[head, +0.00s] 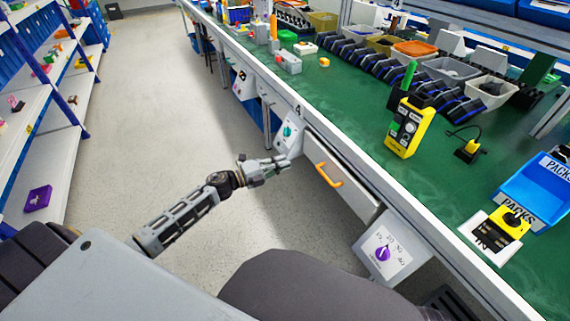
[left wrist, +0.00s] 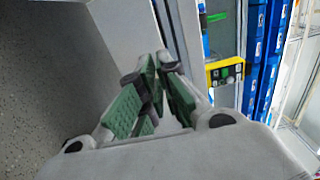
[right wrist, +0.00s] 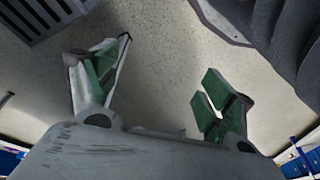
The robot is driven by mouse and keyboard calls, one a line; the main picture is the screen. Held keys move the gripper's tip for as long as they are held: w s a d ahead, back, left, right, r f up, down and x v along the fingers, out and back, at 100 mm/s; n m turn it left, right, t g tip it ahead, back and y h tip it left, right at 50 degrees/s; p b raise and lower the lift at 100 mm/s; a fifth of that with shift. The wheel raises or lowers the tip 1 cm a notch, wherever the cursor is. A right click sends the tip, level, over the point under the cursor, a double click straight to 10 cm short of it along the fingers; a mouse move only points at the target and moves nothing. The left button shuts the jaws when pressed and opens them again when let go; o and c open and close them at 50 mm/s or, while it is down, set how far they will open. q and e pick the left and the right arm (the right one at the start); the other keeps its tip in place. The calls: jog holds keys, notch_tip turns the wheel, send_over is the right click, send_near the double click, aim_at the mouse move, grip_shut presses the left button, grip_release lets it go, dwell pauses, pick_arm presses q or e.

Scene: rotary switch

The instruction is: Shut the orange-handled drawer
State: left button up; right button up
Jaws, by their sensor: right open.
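The drawer (head: 352,187) has a pale front with an orange handle (head: 328,176) and sits under the green bench's near edge. It seems to stand out a little from the bench; how far is hard to tell. My left gripper (head: 286,164) is in front of the drawer's left end, just left of the handle; contact cannot be told. In the left wrist view its green-padded fingers (left wrist: 161,67) come together at the tips with nothing visible between them. A pale panel (left wrist: 118,28) is close ahead of it. My right gripper (right wrist: 164,75) is open and empty above the floor.
A teal-knob switch box (head: 288,133) is beside the drawer's left end, and a purple-knob box (head: 384,252) is at its right. The green bench top (head: 350,115) carries bins and a yellow device (head: 410,128). Shelves (head: 45,95) stand left; the floor (head: 150,120) between is clear.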

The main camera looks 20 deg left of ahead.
pick_arm(q)
jog(key=o, duration=0.5)
jog(key=shift+s, duration=0.2)
jog(key=shift+c, duration=0.2)
jog(key=shift+o, duration=0.2)
jog(key=shift+s+d+f+g+p, duration=0.15)
jog(key=shift+s+d+f+p, duration=0.1)
jog(key=shift+s+p, duration=0.3)
jog(key=shift+s+d+f+g+p, duration=0.2)
jog(key=shift+s+p, duration=0.2)
jog(key=shift+p, duration=0.15)
jog(key=s+d+g+y+p, duration=0.1)
jog(key=s+d+p, duration=0.1)
jog(key=d, duration=0.4)
jog(key=shift+s+f, duration=0.45)
jog(key=shift+s, duration=0.45)
pick_arm(e)
notch_tip(320, 180, down, 7)
jog(key=s+d+g, duration=0.1)
jog(key=shift+d+r+h, duration=0.2)
jog(key=shift+h, duration=0.1)
pick_arm(q)
jog(key=shift+w+d, duration=0.1)
jog(key=shift+w, duration=0.05)
